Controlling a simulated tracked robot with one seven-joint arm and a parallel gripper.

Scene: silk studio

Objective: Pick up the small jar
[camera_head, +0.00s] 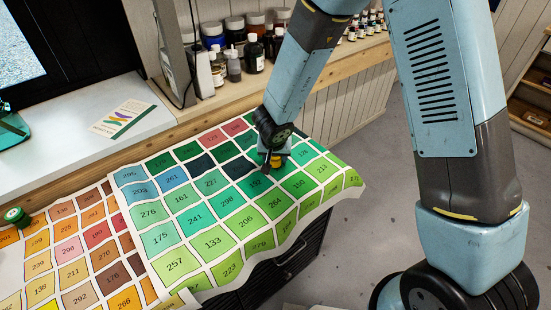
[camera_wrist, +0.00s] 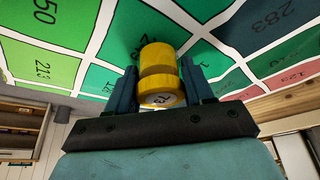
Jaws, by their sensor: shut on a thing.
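The small jar (camera_wrist: 160,75) is yellow with a rounded lid, and a dark marking shows on its near face in the wrist view. My gripper (camera_wrist: 158,84) is shut on it, one dark finger on each side. In the head view my gripper (camera_head: 273,160) is low over the green colour chart (camera_head: 133,223), and a bit of the yellow jar (camera_head: 276,161) shows between the fingers. The jar's underside is hidden, so I cannot tell whether it touches the chart.
A second chart (camera_head: 50,242) in orange and red lies at left, with a small green-lidded jar (camera_head: 16,216) on it. Several bottles and jars (camera_head: 234,66) stand on the wooden shelf behind. A leaflet (camera_head: 121,119) lies on the white sill. Grey floor (camera_head: 350,235) is open at right.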

